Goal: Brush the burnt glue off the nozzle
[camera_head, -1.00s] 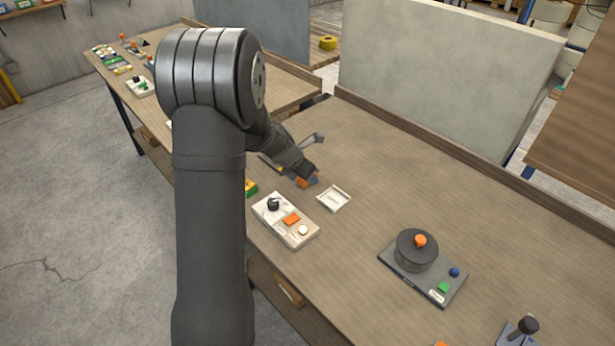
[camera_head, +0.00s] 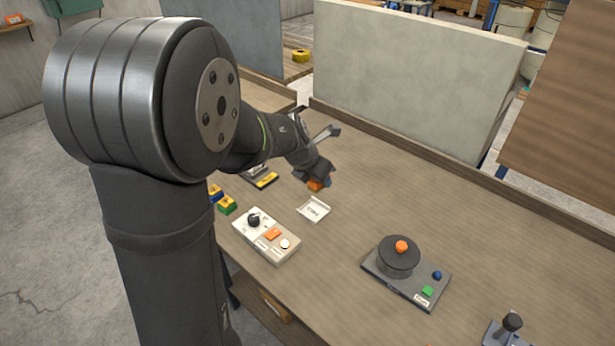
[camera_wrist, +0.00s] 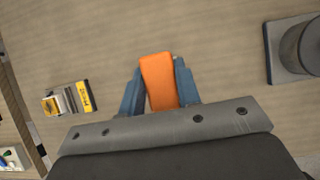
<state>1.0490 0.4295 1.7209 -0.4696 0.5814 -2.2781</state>
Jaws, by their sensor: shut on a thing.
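My gripper (camera_head: 317,184) is shut on an orange block-like piece, which looks like a brush handle (camera_wrist: 158,82), between two blue fingers in the wrist view. In the head view the orange piece shows at the gripper's tip, above the bench and behind the white tray (camera_head: 313,209). Bristles cannot be made out. A small grey device with a yellow-and-black label (camera_head: 262,178) lies left of the gripper; it also shows in the wrist view (camera_wrist: 68,99). I cannot tell which part is the nozzle, and no burnt glue can be made out.
A white control box (camera_head: 265,235) with a black knob stands at the bench's front edge. A dark round drum (camera_head: 398,257) with an orange knob sits on a plate to the right. Blue, yellow and green blocks (camera_head: 223,202) are by my arm. The bench's back right is clear.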

